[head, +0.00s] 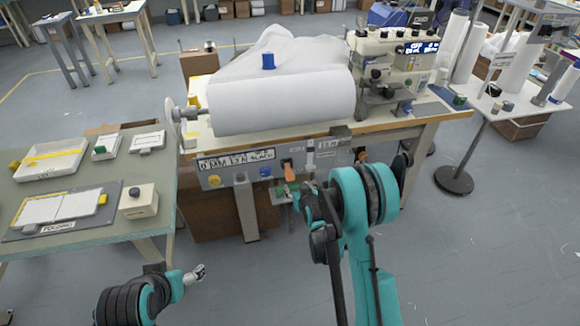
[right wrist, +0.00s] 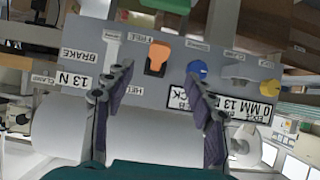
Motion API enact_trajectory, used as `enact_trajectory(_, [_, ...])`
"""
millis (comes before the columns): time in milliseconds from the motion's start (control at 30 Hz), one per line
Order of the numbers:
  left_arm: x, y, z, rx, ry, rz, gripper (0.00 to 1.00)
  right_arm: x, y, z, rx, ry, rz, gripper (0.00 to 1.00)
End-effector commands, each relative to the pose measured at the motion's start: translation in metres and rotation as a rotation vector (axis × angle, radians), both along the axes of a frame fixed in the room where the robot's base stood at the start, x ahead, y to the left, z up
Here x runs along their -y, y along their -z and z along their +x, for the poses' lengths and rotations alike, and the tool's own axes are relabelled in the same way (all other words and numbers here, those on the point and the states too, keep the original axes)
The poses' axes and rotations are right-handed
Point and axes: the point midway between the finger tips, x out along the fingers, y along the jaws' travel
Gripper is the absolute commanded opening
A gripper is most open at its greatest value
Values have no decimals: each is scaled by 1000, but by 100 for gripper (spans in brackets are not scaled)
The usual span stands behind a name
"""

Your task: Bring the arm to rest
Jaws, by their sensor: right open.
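My right gripper (head: 308,200) is in front of the sewing station's control panel (head: 228,176), partly hidden by my right arm. In the right wrist view its two dark fingers (right wrist: 160,75) are spread apart with nothing between them. An orange lever (right wrist: 157,58) and a blue knob (right wrist: 197,70) on the panel show beyond the fingertips; the orange lever also shows in the head view (head: 288,171). I cannot tell whether the fingers touch the panel. My left gripper (head: 197,273) is low at the left, over the floor near the green table, small and unclear.
A large white roll (head: 282,102) lies on the station, with a blue spool (head: 268,61) behind it. A sewing machine (head: 393,65) stands at its right. The green table (head: 90,228) at left holds trays and a small box. A stand (head: 453,179) is at right. Front floor is clear.

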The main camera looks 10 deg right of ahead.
Motion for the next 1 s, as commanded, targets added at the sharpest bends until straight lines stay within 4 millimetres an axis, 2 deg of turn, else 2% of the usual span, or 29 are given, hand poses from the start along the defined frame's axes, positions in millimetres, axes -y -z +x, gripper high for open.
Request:
enact_trajectory(133, [0, 0, 0, 0, 0, 0, 78, 0, -1, 0, 0, 0, 0, 55])
enact_trajectory(233, [0, 0, 0, 0, 0, 0, 78, -1, -9, -2, -8, -1, 0, 55])
enact_trajectory(367, [0, 0, 0, 0, 0, 0, 78, -2, -41, -14, -40, -1, 0, 55])
enact_trajectory(467, [0, 0, 0, 0, 0, 0, 78, -3, -74, -32, -77, -2, 0, 55])
enact_trajectory(567, [0, 0, 0, 0, 0, 0, 78, -5, -105, -56, -118, -1, 2, 55])
enact_trajectory(700, [0, 0, 0, 0, 0, 0, 78, -6, -142, -98, -175, 1, 0, 55])
enact_trajectory(800, [0, 0, 0, 0, 0, 0, 78, -7, -162, -131, -214, 4, 1, 55])
enact_trajectory(1000, [0, 0, 0, 0, 0, 0, 78, -7, -188, -208, -295, 12, -2, 55])
